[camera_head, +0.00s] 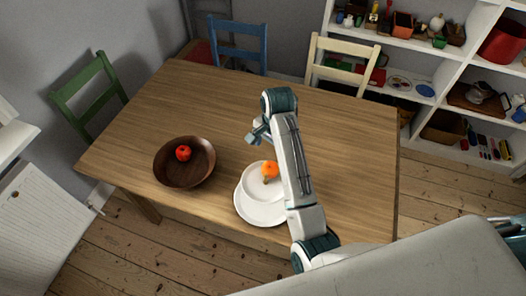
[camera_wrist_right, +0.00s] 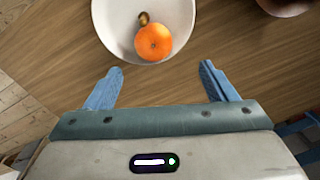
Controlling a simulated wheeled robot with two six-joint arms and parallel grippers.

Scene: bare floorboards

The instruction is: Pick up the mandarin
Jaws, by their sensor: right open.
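The orange mandarin (camera_head: 270,169) lies on a white plate (camera_head: 258,211) near the front edge of the wooden table. In the right wrist view the mandarin (camera_wrist_right: 153,42) sits on the plate (camera_wrist_right: 112,22), beyond my fingertips, with a small brown thing (camera_wrist_right: 143,18) beside it. My right gripper (camera_head: 254,137) is above the table, behind the plate in the head view. In the wrist view my right gripper (camera_wrist_right: 164,80) has its two blue fingers wide apart with nothing between them. My left gripper does not show.
A dark wooden bowl (camera_head: 185,174) with a red apple (camera_head: 183,153) stands left of the plate on the table (camera_head: 200,95). Green (camera_head: 90,90), blue (camera_head: 238,45) and cream (camera_head: 343,60) chairs surround the table. Filled shelves (camera_head: 440,60) stand behind. The table's back half is clear.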

